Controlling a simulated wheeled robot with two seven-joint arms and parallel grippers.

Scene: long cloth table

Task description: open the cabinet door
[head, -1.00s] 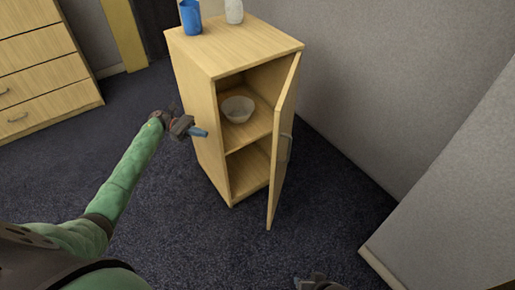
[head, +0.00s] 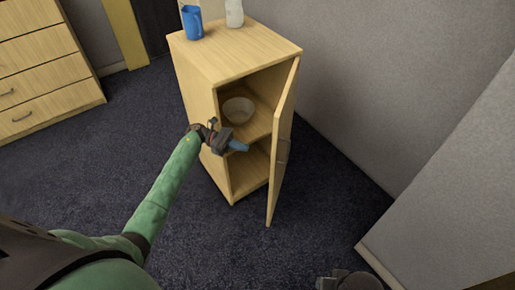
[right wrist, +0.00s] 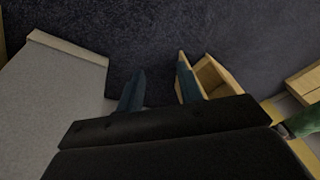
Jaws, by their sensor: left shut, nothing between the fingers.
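The wooden cabinet (head: 203,120) stands near the wall, and its door (head: 283,150) is swung part-way out on the right side. The handle (head: 283,151) is on the door's outer face. My left gripper (head: 238,145) is shut and empty in front of the cabinet opening, apart from the door's inner face. In the right wrist view, my right gripper (right wrist: 158,92) has its two fingers spread apart with only floor between them. The cabinet (right wrist: 220,76) shows beyond its right finger. In the head view only a dark part of my right arm shows at the bottom edge.
A blue mug (head: 192,22) and a white bottle (head: 234,12) stand on the cabinet top. A drawer unit (head: 45,65) is at far left. Walls bound the right; dark carpet (head: 215,240) in front is clear.

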